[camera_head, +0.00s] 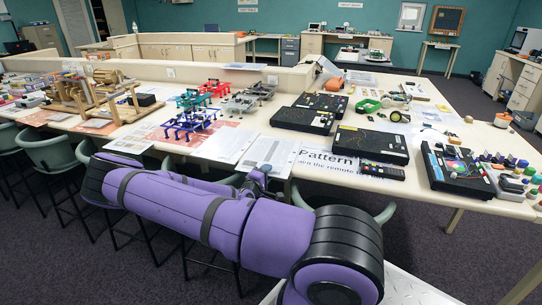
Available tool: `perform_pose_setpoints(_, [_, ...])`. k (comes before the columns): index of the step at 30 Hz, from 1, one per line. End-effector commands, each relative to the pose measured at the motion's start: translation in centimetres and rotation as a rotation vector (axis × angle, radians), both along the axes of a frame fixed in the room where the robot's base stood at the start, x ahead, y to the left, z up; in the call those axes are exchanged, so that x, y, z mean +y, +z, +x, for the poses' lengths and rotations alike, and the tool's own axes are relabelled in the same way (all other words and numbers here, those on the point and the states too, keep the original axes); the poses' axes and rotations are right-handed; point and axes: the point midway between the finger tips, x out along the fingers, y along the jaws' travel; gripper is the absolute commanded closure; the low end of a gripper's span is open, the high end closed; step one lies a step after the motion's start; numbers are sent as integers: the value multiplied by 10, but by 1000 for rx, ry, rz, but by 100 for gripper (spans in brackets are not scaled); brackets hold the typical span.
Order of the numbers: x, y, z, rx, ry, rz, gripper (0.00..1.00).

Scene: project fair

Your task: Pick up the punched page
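Several white sheets lie near the front edge of the long table. One pale sheet with faint print (270,151) lies just behind my gripper, and a whiter sheet (228,143) lies to its left. Punch holes are too small to make out, so I cannot tell which sheet is the punched page. A sheet with large "Pattern" lettering (318,160) lies to the right, partly under a black box. My purple gripper (259,177) is small in view at the table's front edge, below the pale sheet. Its fingers are not clear, and I see nothing held in it.
Black boxes (370,144) and a dark remote (381,171) stand right of the sheets. Blue, red and grey frame-like models (190,123) stand behind left. Wooden models (90,95) are farther left. Green chairs (52,151) line the table's front edge.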

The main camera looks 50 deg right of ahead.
Motion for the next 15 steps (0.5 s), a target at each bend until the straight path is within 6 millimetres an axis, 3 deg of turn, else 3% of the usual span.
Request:
perform_pose_setpoints(4, [-11,0,2,1,0,0,66])
perform_pose_setpoints(11, [-12,0,2,1,0,0,66])
perform_pose_setpoints(15, [-12,0,2,1,0,0,96])
